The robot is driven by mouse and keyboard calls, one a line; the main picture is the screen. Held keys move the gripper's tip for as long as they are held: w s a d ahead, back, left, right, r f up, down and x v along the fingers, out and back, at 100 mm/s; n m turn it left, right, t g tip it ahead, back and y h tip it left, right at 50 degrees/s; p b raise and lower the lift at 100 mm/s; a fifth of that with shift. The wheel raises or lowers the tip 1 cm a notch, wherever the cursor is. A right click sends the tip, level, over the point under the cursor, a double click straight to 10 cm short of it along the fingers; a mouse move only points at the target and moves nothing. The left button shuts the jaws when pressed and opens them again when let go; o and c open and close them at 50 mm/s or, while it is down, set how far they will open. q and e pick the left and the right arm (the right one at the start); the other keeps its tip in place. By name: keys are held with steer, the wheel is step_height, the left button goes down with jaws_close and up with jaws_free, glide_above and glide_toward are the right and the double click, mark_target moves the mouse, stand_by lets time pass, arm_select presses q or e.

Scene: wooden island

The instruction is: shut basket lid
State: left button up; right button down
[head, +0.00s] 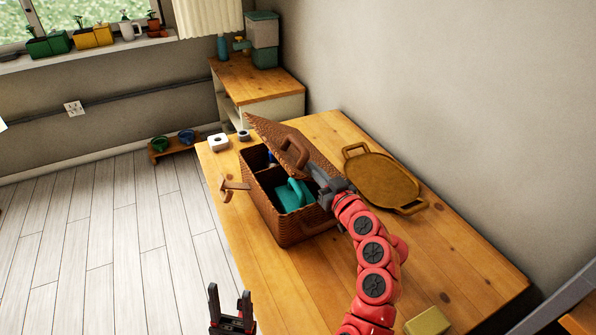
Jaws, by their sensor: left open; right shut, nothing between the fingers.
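A brown woven basket (287,231) stands on the wooden island. Its lid (278,137) is raised and tilted up along the basket's right side, with a brown handle (296,152) on it. Inside the basket are compartments, with a teal item (291,196) in the near one. My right gripper (322,180) is shut at the near part of the lid, its red arm coming from the bottom; its fingertips are partly hard to make out. Whether it touches the lid, I cannot tell. My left gripper (231,305) is open and empty at the bottom, left of the island's edge.
The wooden island (455,260) has free room at the right front. A round brown tray (375,180) lies right of the basket. A white item (217,142) sits at the far left corner, and a yellowish block (428,321) at the near edge.

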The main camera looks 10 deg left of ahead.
steer(key=shift+s+a+f+b, duration=0.25)
steer(key=shift+a+f+b, duration=0.15)
steer(key=shift+f, duration=0.2)
steer(key=shift+s+a+f+b, duration=0.2)
steer(key=shift+a+f+b, duration=0.1)
steer(key=shift+f+b, duration=0.25)
steer(key=shift+r, duration=0.1)
steer(key=f, duration=0.1)
steer(key=f+b, duration=0.1)
steer(key=s+a+b, duration=0.1)
steer(key=shift+f, duration=0.4)
steer(key=f+b, duration=0.1)
steer(key=a+f+b, duration=0.1)
steer(key=f+b, duration=0.1)
steer(key=shift+s+b, duration=0.2)
steer(key=shift+b, duration=0.1)
steer(key=shift+d, duration=0.1)
